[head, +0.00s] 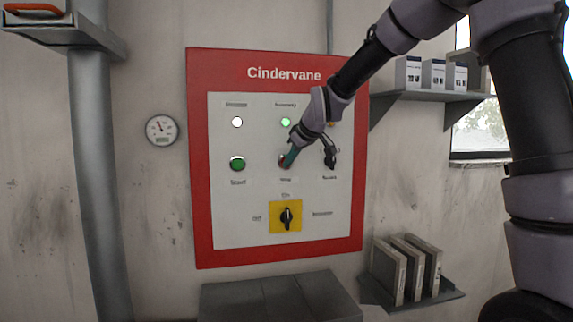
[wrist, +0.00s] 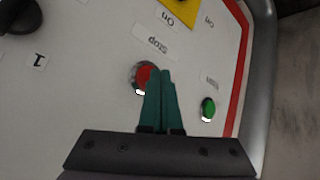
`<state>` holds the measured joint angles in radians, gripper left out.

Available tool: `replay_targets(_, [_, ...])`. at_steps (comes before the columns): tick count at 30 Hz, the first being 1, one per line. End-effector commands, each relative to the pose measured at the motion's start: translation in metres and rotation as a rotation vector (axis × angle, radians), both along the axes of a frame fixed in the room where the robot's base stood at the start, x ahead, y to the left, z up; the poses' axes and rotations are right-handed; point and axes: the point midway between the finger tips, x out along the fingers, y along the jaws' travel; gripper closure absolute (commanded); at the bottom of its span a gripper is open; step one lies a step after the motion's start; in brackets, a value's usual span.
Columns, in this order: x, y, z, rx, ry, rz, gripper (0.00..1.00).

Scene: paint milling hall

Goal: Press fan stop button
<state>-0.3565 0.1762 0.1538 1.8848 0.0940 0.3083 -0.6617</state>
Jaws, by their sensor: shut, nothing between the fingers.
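The red stop button (wrist: 143,74) sits in a silver ring on the white panel face, beside a label (wrist: 151,40) reading "Stop". In the head view only a sliver of the red button (head: 282,160) shows beside my fingers. My gripper (wrist: 165,73) is shut, its two teal fingers together and empty. In the wrist view its fingertips overlap the button's right edge. In the head view my gripper (head: 286,163) points at the button in the panel's middle row. I cannot tell whether the tips touch the button.
The red-framed Cindervane panel (head: 198,150) also has a green button (head: 237,163) on the left, a black knob (head: 330,158) on the right and a yellow-plated switch (head: 286,216) below. A green lamp (head: 285,122) glows above. A shelf (head: 430,96) with boxes is right.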

Motion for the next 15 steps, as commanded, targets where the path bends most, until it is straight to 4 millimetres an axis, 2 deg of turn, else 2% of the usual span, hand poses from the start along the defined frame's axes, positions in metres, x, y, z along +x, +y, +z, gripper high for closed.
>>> replay_targets(15, [0.0038, 0.0010, -0.0006, 0.000, 0.001, -0.001, 1.00])
